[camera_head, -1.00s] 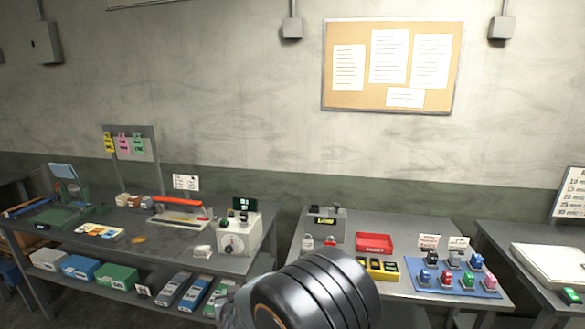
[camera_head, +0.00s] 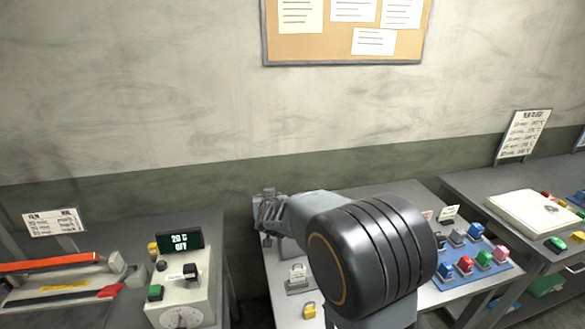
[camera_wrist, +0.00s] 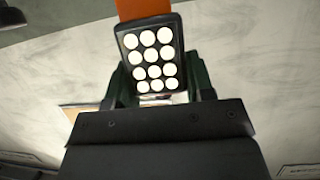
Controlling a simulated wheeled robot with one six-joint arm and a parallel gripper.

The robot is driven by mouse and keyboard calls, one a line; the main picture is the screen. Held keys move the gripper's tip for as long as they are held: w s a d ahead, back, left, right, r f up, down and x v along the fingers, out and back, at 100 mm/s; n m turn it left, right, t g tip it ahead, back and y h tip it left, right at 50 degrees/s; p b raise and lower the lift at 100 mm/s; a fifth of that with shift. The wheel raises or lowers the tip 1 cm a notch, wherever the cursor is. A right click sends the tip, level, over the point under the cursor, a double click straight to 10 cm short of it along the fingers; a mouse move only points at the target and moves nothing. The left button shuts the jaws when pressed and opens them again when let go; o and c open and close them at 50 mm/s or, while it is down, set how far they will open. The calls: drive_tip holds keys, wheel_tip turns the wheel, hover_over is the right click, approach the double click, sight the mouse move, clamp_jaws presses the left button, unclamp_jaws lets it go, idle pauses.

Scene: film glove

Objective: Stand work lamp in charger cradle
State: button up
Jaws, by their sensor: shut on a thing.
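The work lamp (camera_wrist: 152,62) has a black face with rows of round white lights and an orange part above it. In the wrist view it stands between the dark green fingers of my gripper (camera_wrist: 157,88), which is shut on it. The lamp leans slightly in that view, and its lower end is hidden behind the gripper body. In the head view my arm covers the back of the middle table (camera_head: 262,262). I cannot make out the charger cradle there; a grey box with a yellow label stood in that area earlier.
On the middle table are a small grey stand (camera_head: 298,284), a yellow piece (camera_head: 309,311) and a blue mat (camera_head: 497,277) with several coloured blocks. A cream dial box (camera_head: 182,300) stands left, beyond a gap between tables. A white slab (camera_head: 532,216) lies on the right table.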

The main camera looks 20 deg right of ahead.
drive_tip(key=w+d+r+b, duration=0.2)
drive_tip(key=d+r, duration=0.5)
drive_tip(key=r, duration=0.2)
drive_tip(key=shift+w+d+n+y, duration=0.2)
drive_tip(key=shift+d+n+y, duration=0.1)
drive_tip(key=shift+n+y, duration=0.1)
drive_tip(key=shift+s+f, duration=0.1)
drive_tip(key=shift+f, duration=0.05)
wheel_tip(320, 180, down, 6)
drive_tip(key=b, duration=0.6)
drive_tip(key=shift+f+b, duration=1.6)
drive_tip(key=shift+b, duration=0.55)
idle(1.1)
drive_tip(key=o, duration=1.1)
drive_tip(key=shift+s+a, duration=0.1)
